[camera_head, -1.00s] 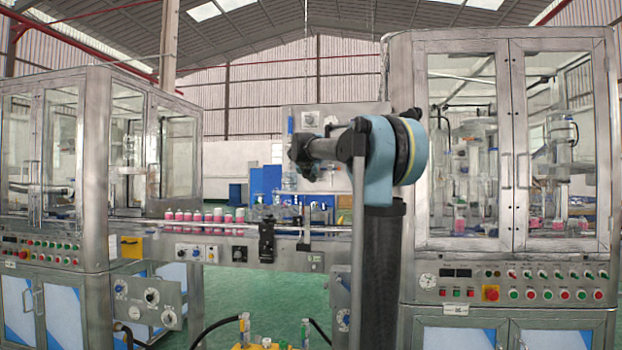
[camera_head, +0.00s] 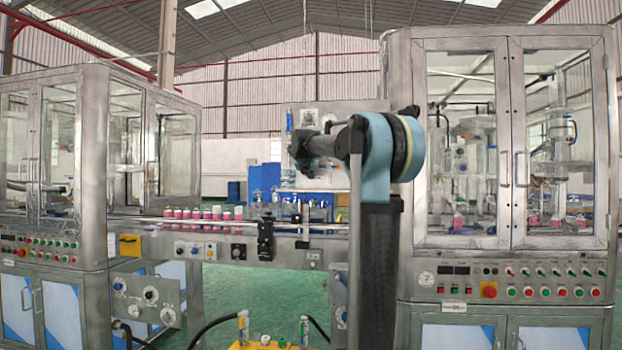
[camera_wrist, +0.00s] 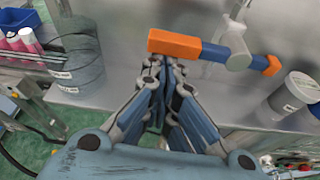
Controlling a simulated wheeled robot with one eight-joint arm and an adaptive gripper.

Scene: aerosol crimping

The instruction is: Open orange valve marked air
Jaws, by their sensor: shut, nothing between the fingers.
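A lever valve shows at the top of the wrist view. Its handle has an orange end (camera_wrist: 173,45), a blue middle and a smaller orange tip at the right, lying nearly crosswise over a grey pivot and pipe. I cannot read any air marking on it. My gripper (camera_wrist: 166,70) is shut and empty, its fingertips just below the orange end; whether they touch it I cannot tell. In the head view my gripper (camera_head: 303,149) is in front of a grey panel (camera_head: 348,108), and the valve cannot be made out there.
A dark cylinder (camera_wrist: 78,75) and a grey cylinder (camera_wrist: 292,95) flank the valve. Pink bottles (camera_head: 205,213) stand on the conveyor (camera_head: 180,245). Glazed cabinets stand left (camera_head: 95,150) and right (camera_head: 510,50). Green floor (camera_head: 245,300) shows below the conveyor.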

